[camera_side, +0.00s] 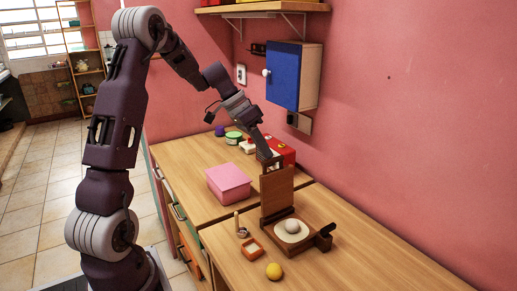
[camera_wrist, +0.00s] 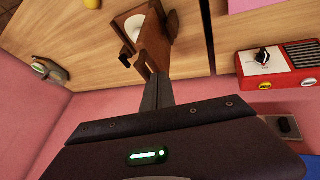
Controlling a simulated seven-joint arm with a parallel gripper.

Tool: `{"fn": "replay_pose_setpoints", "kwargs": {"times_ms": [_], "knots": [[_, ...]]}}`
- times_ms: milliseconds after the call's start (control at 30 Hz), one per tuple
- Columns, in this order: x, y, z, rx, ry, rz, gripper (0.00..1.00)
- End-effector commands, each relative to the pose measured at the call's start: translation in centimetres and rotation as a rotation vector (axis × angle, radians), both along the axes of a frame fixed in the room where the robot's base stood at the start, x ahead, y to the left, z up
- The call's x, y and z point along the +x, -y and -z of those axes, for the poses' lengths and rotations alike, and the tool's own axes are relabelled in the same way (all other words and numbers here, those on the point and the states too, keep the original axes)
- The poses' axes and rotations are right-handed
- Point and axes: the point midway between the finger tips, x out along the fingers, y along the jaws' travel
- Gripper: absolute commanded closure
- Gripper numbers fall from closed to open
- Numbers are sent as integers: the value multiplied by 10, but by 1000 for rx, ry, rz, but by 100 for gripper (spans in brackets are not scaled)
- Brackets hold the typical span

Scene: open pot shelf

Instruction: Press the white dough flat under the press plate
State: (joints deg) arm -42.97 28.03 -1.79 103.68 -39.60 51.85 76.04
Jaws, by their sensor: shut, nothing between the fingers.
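The white dough (camera_side: 292,226) is a small round ball. It sits on a pale round disc (camera_side: 304,236) on the wooden press base (camera_side: 275,236). The press plate (camera_side: 277,191) is a wooden board that stands upright at the back left of the base, so the press is open. A dark handle block (camera_side: 325,238) is at the base's right side. My gripper (camera_side: 269,163) is shut and empty, at the top edge of the upright plate on its far side. In the wrist view my shut fingers (camera_wrist: 158,92) point at the plate (camera_wrist: 153,50); I cannot tell if they touch.
A yellow ball (camera_side: 273,271), a small orange tray (camera_side: 250,249) and a small upright item (camera_side: 238,226) are near the press. A pink box (camera_side: 229,182) stands to the left. A red appliance (camera_wrist: 278,65) is behind my gripper, near the wall. The counter at right is clear.

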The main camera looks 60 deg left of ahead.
Motion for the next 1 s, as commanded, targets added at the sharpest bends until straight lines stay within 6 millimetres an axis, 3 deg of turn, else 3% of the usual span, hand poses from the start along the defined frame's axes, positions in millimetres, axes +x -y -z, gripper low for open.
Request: {"fn": "replay_pose_setpoints", "kwargs": {"times_ms": [467,1000], "knots": [[1,93,-2,445,7,15,100],[0,178,43,942,2,11,100]]}}
